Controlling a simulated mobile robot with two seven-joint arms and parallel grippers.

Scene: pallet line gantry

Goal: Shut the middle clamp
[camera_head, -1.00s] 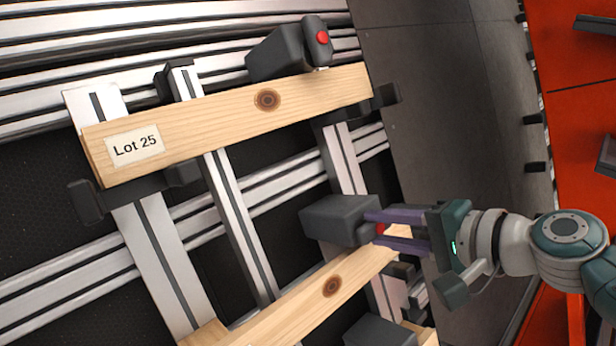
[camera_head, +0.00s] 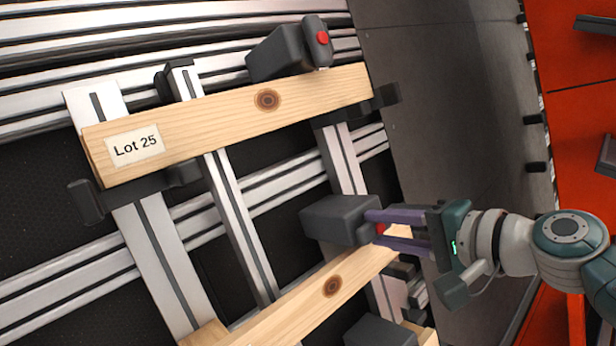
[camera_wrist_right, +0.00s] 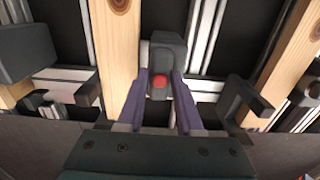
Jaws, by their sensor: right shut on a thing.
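The middle clamp (camera_head: 335,218) is a dark grey block with a red button end, beside the upper edge of the second wooden beam (camera_head: 332,287). My right gripper (camera_head: 374,228) has its two purple fingers on either side of the clamp's red-button end and is shut on it. In the right wrist view the clamp (camera_wrist_right: 167,50) and its red button (camera_wrist_right: 160,82) sit between the fingers (camera_wrist_right: 160,76), with the beam (camera_wrist_right: 118,50) to the left. Whether the clamp touches the beam I cannot tell. My left gripper is not in view.
Another clamp (camera_head: 276,53) with a red button stands behind the beam labelled Lot 25 (camera_head: 220,120). A third dark clamp (camera_head: 380,332) shows at the bottom edge. Aluminium rails (camera_head: 240,225) run under the beams. Grey floor (camera_head: 440,110) lies open to the right.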

